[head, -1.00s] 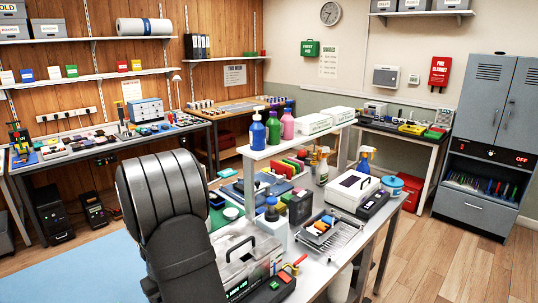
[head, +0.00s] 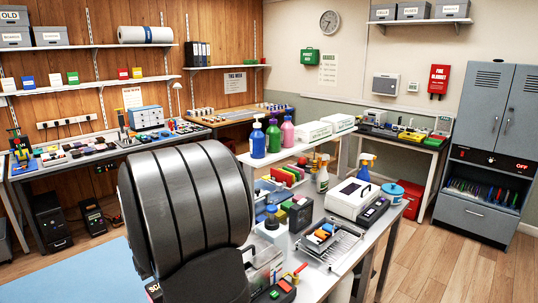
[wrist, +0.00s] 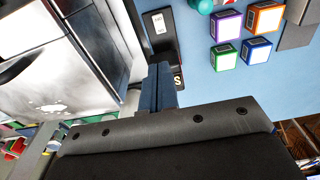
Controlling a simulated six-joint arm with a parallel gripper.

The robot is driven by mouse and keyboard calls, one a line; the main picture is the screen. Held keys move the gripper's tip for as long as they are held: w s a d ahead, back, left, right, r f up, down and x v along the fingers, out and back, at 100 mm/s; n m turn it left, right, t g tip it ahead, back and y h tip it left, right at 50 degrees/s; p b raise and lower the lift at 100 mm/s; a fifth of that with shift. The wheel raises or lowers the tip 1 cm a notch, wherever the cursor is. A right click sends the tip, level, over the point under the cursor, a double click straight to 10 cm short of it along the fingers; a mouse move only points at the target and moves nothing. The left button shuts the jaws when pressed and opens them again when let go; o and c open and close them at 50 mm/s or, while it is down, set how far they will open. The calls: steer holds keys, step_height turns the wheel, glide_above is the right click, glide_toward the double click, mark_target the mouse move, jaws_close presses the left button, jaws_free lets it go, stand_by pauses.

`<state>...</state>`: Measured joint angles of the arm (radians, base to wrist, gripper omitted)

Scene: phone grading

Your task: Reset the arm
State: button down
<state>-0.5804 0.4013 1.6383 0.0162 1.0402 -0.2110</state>
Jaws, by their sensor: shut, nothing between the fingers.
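My arm fills the lower middle of the head view as a large grey ribbed link, and my gripper is hidden there. In the wrist view my gripper (wrist: 162,75) shows as two dark blue fingers pressed together, with nothing between them. The fingers point at a dark object with a white label (wrist: 159,24), above or near a blue surface. I cannot tell how far above it they are.
Small purple, orange and green boxes (wrist: 255,50) stand on the blue surface at right in the wrist view; a silver-white box (wrist: 40,65) is at left. In the head view, a white workbench with bottles (head: 257,140) and a white machine (head: 352,198) stands right of my arm.

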step_height(320, 180, up, 7)
steer(key=s+d, duration=0.2)
steer(key=shift+s+d+t+y, duration=0.25)
steer(key=shift+s+t+y, duration=0.05)
steer(key=shift+s, duration=0.05)
steer(key=c, duration=2.1)
jaws_free()
steer(key=o, duration=1.4)
steer(key=shift+a, duration=0.1)
steer(key=o, duration=0.7)
steer(key=a+n, duration=0.2)
steer(key=a, duration=0.1)
steer(key=shift+s+r, duration=0.15)
steer(key=shift+s, duration=0.2)
steer(key=s+a+n+g+h, duration=0.1)
steer(key=s+a+n, duration=0.4)
steer(key=a+n, duration=0.35)
steer(key=s+a+n, duration=0.4)
steer(key=a+n, duration=0.4)
steer(key=a, duration=0.1)
step_height(320, 180, down, 10)
steer(key=shift+s+r, duration=0.15)
steer(key=shift+r, duration=0.05)
steer(key=shift+m, duration=0.25)
step_height(320, 180, up, 10)
